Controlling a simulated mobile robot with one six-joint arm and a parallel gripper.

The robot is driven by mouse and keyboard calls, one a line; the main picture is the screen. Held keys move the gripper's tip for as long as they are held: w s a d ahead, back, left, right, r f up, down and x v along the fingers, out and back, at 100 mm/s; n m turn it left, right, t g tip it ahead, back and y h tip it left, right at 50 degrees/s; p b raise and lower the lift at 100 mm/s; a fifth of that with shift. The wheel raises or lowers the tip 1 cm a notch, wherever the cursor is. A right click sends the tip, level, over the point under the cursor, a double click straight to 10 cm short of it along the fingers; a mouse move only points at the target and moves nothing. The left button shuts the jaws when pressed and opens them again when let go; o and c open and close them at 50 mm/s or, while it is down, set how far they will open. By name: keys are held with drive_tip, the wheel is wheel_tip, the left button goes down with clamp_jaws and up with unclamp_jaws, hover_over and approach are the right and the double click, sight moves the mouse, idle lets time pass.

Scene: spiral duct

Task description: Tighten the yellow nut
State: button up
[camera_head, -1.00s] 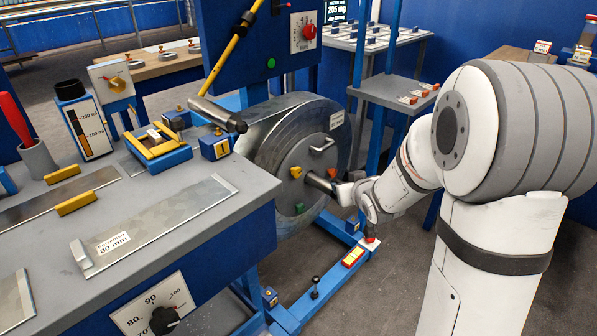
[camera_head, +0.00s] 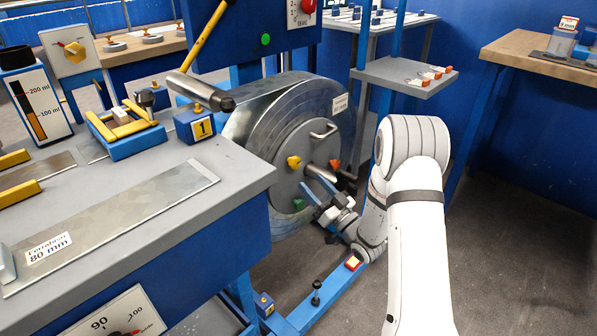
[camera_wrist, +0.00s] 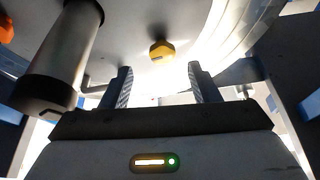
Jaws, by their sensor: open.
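The yellow nut (camera_head: 294,162) is on the left of the round grey cover of a large metal drum (camera_head: 310,150). An orange nut (camera_head: 335,165) sits to its right and a green nut (camera_head: 298,204) below it. My gripper (camera_head: 311,188) is just below the yellow nut and in front of the cover. In the wrist view the yellow nut (camera_wrist: 161,50) is ahead of the open jaws, roughly between and beyond the fingertips (camera_wrist: 159,72). The jaws are empty and apart from the nut.
A dark-ended cylinder (camera_wrist: 62,62) stands out from the cover at the left of the wrist view, close to the left finger. A grey workbench (camera_head: 130,215) lies left of the drum. A blue floor beam (camera_head: 325,302) runs below. The floor at right is clear.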

sight(296, 166)
drive_tip(key=b+x, duration=0.1)
drive_tip(key=x, duration=0.5)
drive_tip(key=shift+a+r, duration=0.15)
drive_tip(key=shift+a, duration=0.1)
drive_tip(key=c, duration=1)
drive_tip(key=shift+o, duration=0.2)
